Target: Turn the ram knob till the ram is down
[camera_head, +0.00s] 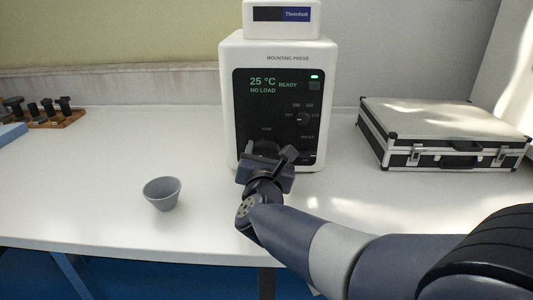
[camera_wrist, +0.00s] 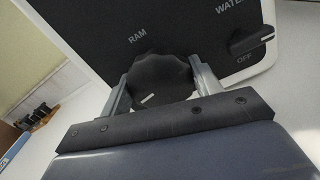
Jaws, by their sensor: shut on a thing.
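The mounting press (camera_head: 284,52) stands on the bench with a black front panel; its display reads 25 °C, READY, NO LOAD. The black lobed ram knob (camera_wrist: 158,78) sits below the RAM label in the wrist view, with a white mark at its lower left. My gripper (camera_wrist: 157,85) is shut on the ram knob, one finger on each side. In the head view my gripper (camera_head: 268,155) covers most of the knob. The ram itself cannot be made out.
A water knob (camera_wrist: 252,40) is right of the ram knob. A grey bowl (camera_head: 162,193) stands on the bench at left front. A wooden rack (camera_head: 50,118) is at far left. The bench between bowl and press is clear.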

